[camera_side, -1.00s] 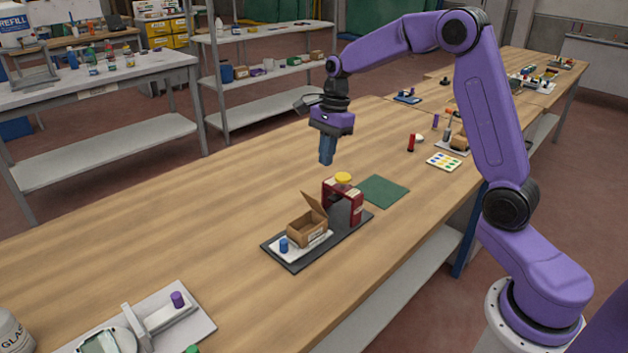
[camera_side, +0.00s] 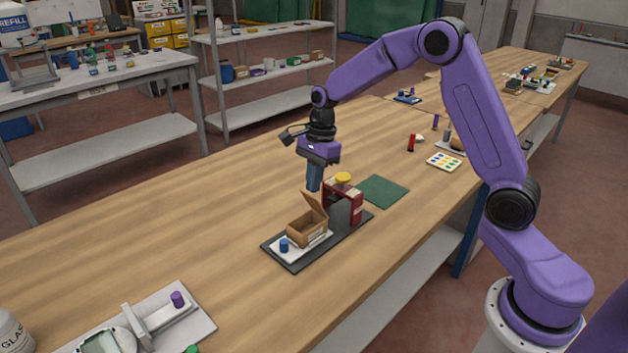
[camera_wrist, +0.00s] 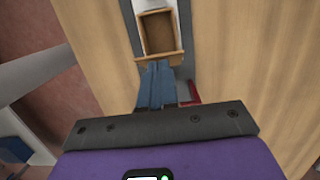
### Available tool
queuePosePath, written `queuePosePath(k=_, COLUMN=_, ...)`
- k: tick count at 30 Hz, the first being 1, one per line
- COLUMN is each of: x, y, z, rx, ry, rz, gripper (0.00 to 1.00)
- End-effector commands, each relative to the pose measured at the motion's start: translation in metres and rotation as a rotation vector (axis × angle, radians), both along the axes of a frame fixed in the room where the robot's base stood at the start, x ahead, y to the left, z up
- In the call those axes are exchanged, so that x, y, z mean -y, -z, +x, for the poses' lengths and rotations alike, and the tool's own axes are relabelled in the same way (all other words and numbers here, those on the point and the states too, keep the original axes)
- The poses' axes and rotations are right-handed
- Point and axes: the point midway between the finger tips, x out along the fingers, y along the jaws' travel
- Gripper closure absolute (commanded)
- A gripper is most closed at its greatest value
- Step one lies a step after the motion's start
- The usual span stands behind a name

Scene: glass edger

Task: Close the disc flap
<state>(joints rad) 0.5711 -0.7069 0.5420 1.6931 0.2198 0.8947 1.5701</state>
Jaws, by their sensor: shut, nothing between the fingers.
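A small brown box (camera_side: 306,232) stands on a dark tray (camera_side: 291,263). Its flap (camera_side: 315,206) stands up, tilted away from the box mouth, so the box is open. In the wrist view I look into the open box (camera_wrist: 158,33), with the flap (camera_wrist: 160,56) seen nearly edge-on. My gripper (camera_side: 314,190) points down, shut and empty, with its blue fingers just above and behind the flap in the side view. In the wrist view the fingertips (camera_wrist: 157,66) are beside the flap's edge. I cannot tell whether they touch it.
A dark red stand (camera_side: 356,208) with a yellow round top (camera_side: 343,178) is right beside the box, close to my fingers. A blue knob (camera_side: 284,245) sits at the tray's near end. A green mat (camera_side: 383,190) lies to the right.

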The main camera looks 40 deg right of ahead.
Motion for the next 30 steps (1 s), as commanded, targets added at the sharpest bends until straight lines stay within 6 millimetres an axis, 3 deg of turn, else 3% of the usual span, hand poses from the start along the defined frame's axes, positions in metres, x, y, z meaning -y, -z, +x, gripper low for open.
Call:
queuePosePath(k=19, x=-0.012, y=0.003, z=0.000, rx=-0.001, ry=-0.001, rz=-0.106, gripper=1.00)
queuePosePath(k=30, x=-0.033, y=0.011, z=0.000, rx=0.000, ry=-0.008, rz=-0.282, gripper=1.00)
